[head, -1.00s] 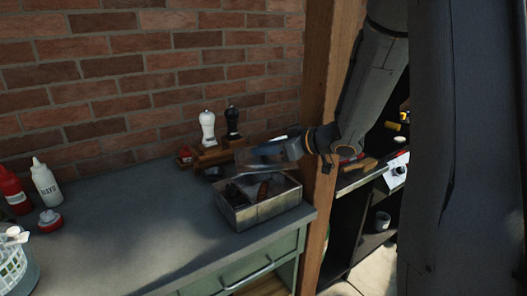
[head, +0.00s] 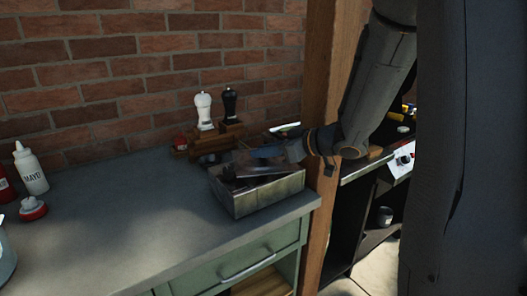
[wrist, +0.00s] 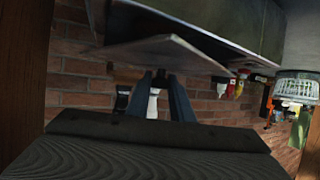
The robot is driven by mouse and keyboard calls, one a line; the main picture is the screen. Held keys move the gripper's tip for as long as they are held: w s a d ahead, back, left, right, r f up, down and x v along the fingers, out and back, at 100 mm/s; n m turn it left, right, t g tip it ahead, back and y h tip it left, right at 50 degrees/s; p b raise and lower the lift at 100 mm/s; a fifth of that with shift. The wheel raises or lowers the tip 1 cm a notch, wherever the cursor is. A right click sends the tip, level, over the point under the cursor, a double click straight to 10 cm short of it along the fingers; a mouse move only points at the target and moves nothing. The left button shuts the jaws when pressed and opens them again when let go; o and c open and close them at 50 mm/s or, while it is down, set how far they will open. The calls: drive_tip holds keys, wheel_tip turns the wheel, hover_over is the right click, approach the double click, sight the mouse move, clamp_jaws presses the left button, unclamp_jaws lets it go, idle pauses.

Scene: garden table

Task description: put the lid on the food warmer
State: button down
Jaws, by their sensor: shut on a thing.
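The food warmer (head: 262,199) is a metal box at the right end of the grey counter. Its upper side is partly covered by the lid (head: 262,165), a thin metal plate. My gripper (head: 284,153) comes from the right and is shut on the lid, holding it over the warmer. The lid looks tilted, and dark contents show at the warmer's left side. In the wrist view my fingers (wrist: 160,78) meet at the lid (wrist: 168,50), close to the warmer's wall (wrist: 220,22). I cannot tell whether the lid touches the rim.
A white mill (head: 203,110) and a black mill (head: 229,104) stand in a wooden holder behind the warmer. A wooden post (head: 322,110) rises close to its right. A mayo bottle (head: 31,170) and a red-and-white container (head: 33,209) stand far left. The counter's middle is clear.

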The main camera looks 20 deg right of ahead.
drive_tip(key=shift+f, duration=0.5)
idle(0.4)
drive_tip(key=c, duration=1.5)
unclamp_jaws()
